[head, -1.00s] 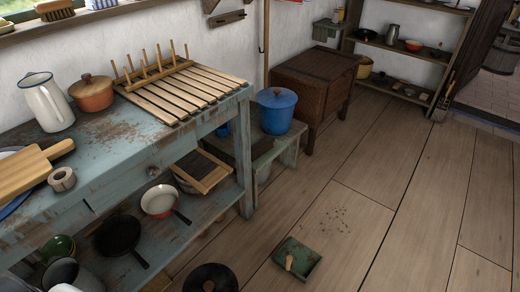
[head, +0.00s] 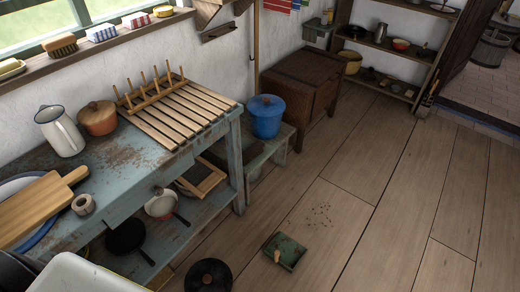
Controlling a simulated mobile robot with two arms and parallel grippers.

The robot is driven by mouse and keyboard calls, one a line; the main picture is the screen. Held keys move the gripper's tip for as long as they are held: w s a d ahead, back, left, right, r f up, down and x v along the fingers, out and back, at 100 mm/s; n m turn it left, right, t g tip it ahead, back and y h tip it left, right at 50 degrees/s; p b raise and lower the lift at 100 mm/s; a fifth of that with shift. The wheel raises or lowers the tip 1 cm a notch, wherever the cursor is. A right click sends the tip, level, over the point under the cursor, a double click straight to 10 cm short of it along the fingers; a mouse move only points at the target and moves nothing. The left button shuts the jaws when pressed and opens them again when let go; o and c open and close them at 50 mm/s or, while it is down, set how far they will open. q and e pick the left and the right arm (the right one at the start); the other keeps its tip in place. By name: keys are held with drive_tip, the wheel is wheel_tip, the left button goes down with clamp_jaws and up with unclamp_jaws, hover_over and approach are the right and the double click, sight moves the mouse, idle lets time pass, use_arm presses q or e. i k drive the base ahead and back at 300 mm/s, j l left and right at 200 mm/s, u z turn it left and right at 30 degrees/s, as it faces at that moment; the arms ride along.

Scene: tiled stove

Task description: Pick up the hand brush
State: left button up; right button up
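A green dustpan (head: 290,252) with a wooden handle lies on the floor, in front of a patch of dark crumbs (head: 320,213). A brown block (head: 60,46), perhaps a scrubbing brush, sits on the windowsill. Neither of my grippers is in view.
A worn blue table (head: 118,172) fills the left, with a jug, pot, slatted rack and board. A low bench (head: 262,152) with a blue pot and a wicker chest (head: 303,95) stand behind it. A black lidded pot (head: 209,275) is on the floor. The right floor is clear.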

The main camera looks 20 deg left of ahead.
sight(252, 152)
drive_tip(key=i+l+z, duration=0.4)
drive_tip(key=i+l, duration=0.3)
drive_tip(key=l, duration=0.15)
drive_tip(key=i+l+z, duration=0.35)
drive_tip(key=i+l, duration=0.35)
drive_tip(key=i+u, duration=0.4)
drive_tip(key=i, duration=0.15)
drive_tip(key=i+l+u, duration=0.1)
drive_tip(key=i+u, duration=0.25)
drive_tip(key=i, duration=0.2)
drive_tip(key=i+l+u, duration=0.4)
drive_tip(key=i, duration=0.15)
drive_tip(key=j, duration=0.05)
